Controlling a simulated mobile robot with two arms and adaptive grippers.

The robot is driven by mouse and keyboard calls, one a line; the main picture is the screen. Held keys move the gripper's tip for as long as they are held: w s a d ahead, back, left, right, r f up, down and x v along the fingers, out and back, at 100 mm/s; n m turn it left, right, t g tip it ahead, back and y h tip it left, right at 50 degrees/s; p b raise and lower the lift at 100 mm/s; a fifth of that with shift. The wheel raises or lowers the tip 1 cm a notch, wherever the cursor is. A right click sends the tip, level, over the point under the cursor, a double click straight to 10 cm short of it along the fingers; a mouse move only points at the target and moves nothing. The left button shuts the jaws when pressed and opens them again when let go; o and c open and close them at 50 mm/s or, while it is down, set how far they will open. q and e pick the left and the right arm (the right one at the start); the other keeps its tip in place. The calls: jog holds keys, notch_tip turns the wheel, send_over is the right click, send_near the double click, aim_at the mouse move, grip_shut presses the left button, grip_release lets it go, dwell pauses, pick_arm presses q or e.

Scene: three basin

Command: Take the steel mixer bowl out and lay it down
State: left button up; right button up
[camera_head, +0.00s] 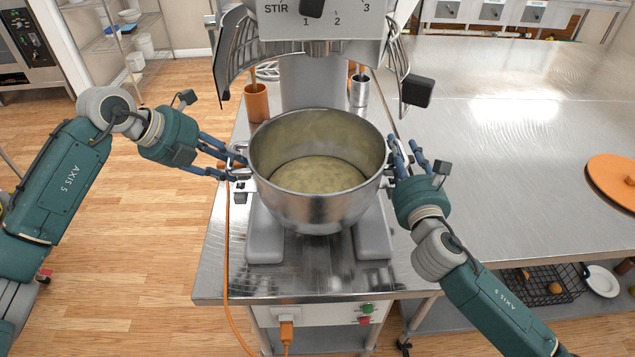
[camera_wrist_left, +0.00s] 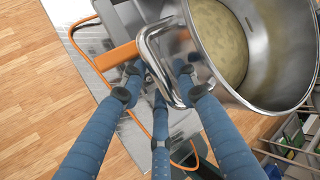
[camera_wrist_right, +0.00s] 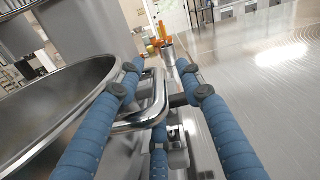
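The steel mixer bowl (camera_head: 318,210) sits upright in the mixer, between its two arms, with pale yellowish dough or batter inside. It has a wire handle on each side. My left gripper (camera_head: 232,162) is at the left handle (camera_wrist_left: 152,62), its blue fingers spread around the loop and apparently open. My right gripper (camera_head: 405,160) is at the right handle (camera_wrist_right: 152,112), with fingers spread on both sides of it, also apparently open. Finger contact with the handles is unclear. The bowl's underside is hidden in the head view.
The mixer head (camera_head: 320,25) hangs above and behind the bowl, with wire guards swung to both sides. An orange cup (camera_head: 257,103) and a steel cup (camera_head: 359,92) stand behind. The steel table (camera_head: 500,150) at right is largely clear, with an orange round board (camera_head: 612,180) at its edge.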

pick_arm(q)
jog(key=shift+s, duration=0.1)
jog(key=shift+c, duration=0.5)
pick_arm(e)
jog(key=shift+s, duration=0.1)
jog(key=shift+c, duration=0.5)
pick_arm(q)
grip_shut()
pick_arm(e)
grip_shut()
jog(key=shift+f, duration=0.1)
